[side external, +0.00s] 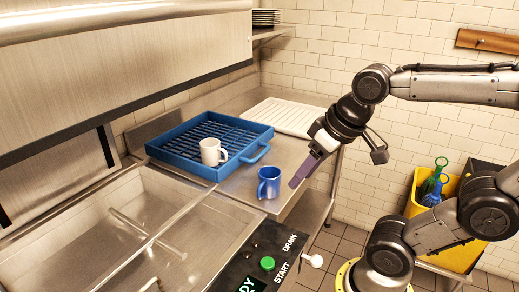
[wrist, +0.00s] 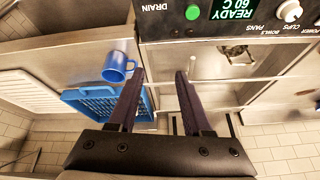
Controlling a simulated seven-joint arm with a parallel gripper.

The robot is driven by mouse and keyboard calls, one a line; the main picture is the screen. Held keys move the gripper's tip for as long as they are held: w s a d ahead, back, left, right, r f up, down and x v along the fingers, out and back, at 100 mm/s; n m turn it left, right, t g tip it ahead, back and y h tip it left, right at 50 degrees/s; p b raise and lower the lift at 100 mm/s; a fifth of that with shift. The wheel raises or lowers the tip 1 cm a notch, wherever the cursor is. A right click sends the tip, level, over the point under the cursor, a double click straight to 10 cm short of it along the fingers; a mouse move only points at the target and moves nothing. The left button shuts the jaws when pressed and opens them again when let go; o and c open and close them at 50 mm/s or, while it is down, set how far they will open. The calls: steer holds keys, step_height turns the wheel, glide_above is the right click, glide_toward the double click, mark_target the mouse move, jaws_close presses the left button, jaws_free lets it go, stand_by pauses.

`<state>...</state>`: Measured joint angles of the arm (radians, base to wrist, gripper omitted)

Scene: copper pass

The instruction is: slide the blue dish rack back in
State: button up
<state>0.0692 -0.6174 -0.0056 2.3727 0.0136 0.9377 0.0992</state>
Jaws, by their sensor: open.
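The blue dish rack (side external: 181,165) is a slatted square tray on the steel surface behind the open steel basin, with a loop handle on its right side. A white mug (side external: 211,151) stands in it. A blue mug (side external: 268,182) stands on the steel counter just in front of the handle. My gripper (side external: 294,184) is open and empty, above the counter edge to the right of the blue mug. In the wrist view, the blue mug (wrist: 114,68) and part of the rack (wrist: 88,95) lie left of my gripper (wrist: 160,76); my left finger hides some of the rack.
A raised steel hood (side external: 120,50) hangs over the basin (side external: 100,225). A control panel (side external: 262,262) with a green button lines the front. A white ribbed drainboard (side external: 283,117) lies behind the rack. A yellow bin (side external: 420,195) with bottles stands right. Bare counter surrounds the blue mug.

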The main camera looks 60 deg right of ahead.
steer(key=w+d+r+m+g, duration=0.1)
steer(key=w+d+r+m, duration=0.15)
steer(key=w, duration=0.25)
steer(key=w+d+r+m, duration=0.1)
steer(key=w+d+m, duration=0.2)
steer(key=w, duration=0.1)
steer(key=m+g, duration=0.2)
steer(key=m, duration=0.9)
glide_above(261, 152)
steer(key=s, duration=0.3)
step_height(261, 152, down, 5)
steer(key=shift+n, duration=0.35)
steer(key=w+f, duration=0.1)
steer(key=f, duration=0.7)
steer(key=w+f, duration=0.1)
steer(key=f, duration=0.4)
steer(key=shift+w+f, duration=0.1)
steer(key=shift+w, duration=0.2)
jaws_close()
